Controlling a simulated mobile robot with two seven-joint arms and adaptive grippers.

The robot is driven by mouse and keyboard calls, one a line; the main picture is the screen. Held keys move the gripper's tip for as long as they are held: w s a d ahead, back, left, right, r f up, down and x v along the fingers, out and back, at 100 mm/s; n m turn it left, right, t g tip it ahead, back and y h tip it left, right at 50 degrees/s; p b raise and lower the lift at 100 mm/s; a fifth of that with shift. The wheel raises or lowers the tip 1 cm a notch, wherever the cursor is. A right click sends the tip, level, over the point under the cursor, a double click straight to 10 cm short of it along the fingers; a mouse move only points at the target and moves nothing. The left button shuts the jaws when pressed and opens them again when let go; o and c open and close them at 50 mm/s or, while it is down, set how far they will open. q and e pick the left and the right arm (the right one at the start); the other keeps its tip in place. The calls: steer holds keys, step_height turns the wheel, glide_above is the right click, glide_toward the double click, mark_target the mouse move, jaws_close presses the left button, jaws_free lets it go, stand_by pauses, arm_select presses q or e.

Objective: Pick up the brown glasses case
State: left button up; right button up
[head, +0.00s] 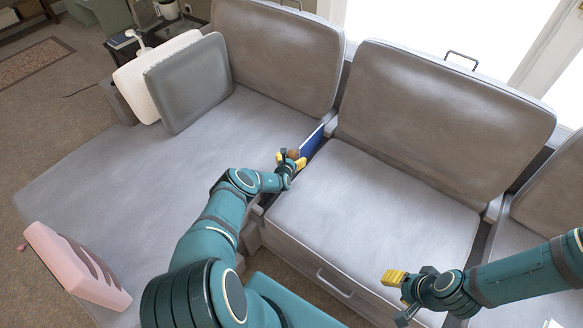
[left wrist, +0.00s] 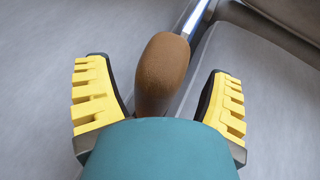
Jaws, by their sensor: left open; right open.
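The brown glasses case (left wrist: 163,65) lies between the two yellow fingers of my left gripper (left wrist: 158,95) in the left wrist view, with space on both sides of it. Its near end is hidden behind the teal part of my gripper. In the head view only a small brown bit of the case (head: 293,154) shows beside my left gripper (head: 291,161), at the gap between two seat cushions. My left gripper is open around the case. My right gripper (head: 398,297) is open and empty above the front of the right seat, far from the case.
A blue flat object (head: 312,142) stands in the gap just beyond the case. Grey (head: 188,84) and white (head: 150,75) pillows lean at the back left. A pink object (head: 77,266) stands at the sofa's front left. The left seat (head: 150,175) is mostly clear.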

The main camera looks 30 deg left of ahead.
arm_select(q)
steer(key=shift+w+a, duration=0.1)
steer(key=shift+w, duration=0.2)
steer(key=c, duration=1.4)
